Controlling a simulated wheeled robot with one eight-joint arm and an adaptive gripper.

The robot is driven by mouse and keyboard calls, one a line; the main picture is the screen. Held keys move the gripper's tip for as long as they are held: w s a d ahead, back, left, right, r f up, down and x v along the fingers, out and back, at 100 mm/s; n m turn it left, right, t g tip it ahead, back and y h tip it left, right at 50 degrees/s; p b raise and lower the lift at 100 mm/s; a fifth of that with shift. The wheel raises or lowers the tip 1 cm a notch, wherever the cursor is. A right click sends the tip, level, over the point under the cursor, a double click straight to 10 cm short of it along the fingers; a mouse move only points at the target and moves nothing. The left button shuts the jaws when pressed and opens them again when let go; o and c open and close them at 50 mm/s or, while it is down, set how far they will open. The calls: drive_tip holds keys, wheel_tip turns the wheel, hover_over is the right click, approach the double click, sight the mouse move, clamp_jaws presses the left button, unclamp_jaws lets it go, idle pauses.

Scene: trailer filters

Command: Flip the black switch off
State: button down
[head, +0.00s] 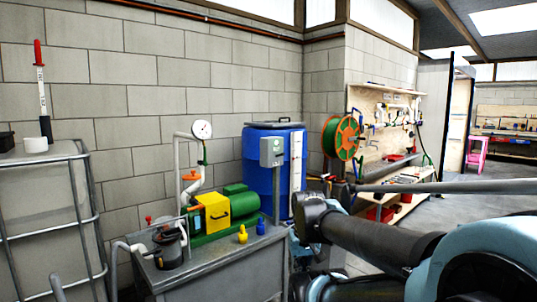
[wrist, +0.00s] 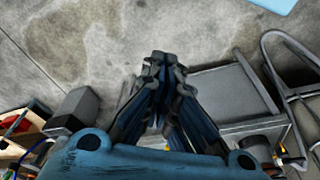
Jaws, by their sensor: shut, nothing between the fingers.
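A grey box (head: 272,151) with a small green label stands on a post at the right end of the metal bench (head: 225,264) in the head view. A black switch cannot be made out clearly on it. In the wrist view my gripper (wrist: 160,60) is shut and empty, with bare concrete floor beyond its tips. The bench top (wrist: 225,95) lies to the right of the fingers there, apart from them. A grey block (wrist: 75,108) shows left of the fingers; I cannot tell whether it is the same box. My fingertips cannot be made out in the head view.
The bench carries a green pump (head: 230,208) with a yellow guard (head: 214,212), a black pot (head: 168,248) and a gauge (head: 202,129). A blue barrel (head: 260,175) stands behind the box. A framed tank (head: 45,215) is at left. Open floor (head: 483,193) lies at right.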

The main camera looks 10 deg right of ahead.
drive_tip(key=w+d+r+n+t+h, duration=0.15)
drive_tip(key=w+r+n+t, duration=0.35)
drive_tip(key=w+r, duration=1.65)
drive_tip(key=w+a+r+n+t, duration=0.1)
drive_tip(key=w+r, duration=0.3)
drive_tip(key=w, duration=0.5)
drive_tip(key=w+a+r+n+t, duration=0.1)
drive_tip(key=w+r+n, duration=0.3)
drive_tip(key=w, duration=0.6)
drive_tip(key=w+a+r+n+t, duration=0.1)
drive_tip(key=w+a+r+n, duration=0.2)
drive_tip(key=w+r, duration=0.3)
drive_tip(key=w+h, duration=0.1)
drive_tip(key=w, duration=0.3)
drive_tip(key=shift+w+a, duration=0.25)
drive_tip(key=shift+f, duration=0.1)
